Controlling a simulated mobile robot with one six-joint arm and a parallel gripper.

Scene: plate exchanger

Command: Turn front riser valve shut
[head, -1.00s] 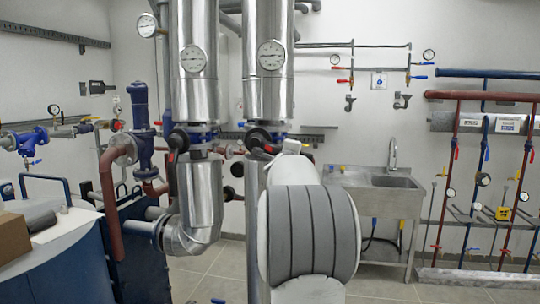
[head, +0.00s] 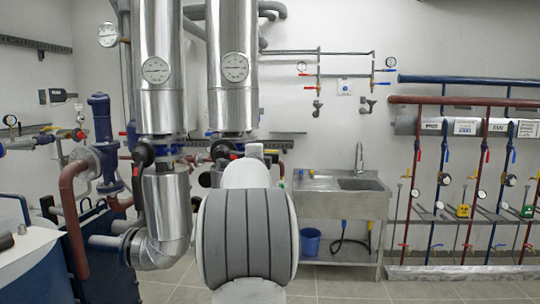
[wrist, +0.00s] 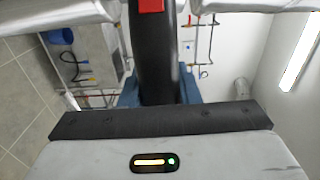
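Two silver-clad risers hang in the head view, the left one (head: 160,50) and the right one (head: 232,60). Each has a black valve handle with a red mark below its gauge: the left handle (head: 145,153) and the right handle (head: 222,151). My arm reaches up by the right riser and hides my gripper in the head view. In the wrist view my gripper (wrist: 155,9) is open, its pale fingers wide apart. A black bar (wrist: 154,55) with a red patch stands between them, apart from both.
A steel sink (head: 345,200) with a blue bucket (head: 310,241) under it stands right of my arm. Red and blue pipes (head: 470,99) with small valves line the right wall. A blue tank (head: 40,265) is at lower left. Tiled floor is clear before the sink.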

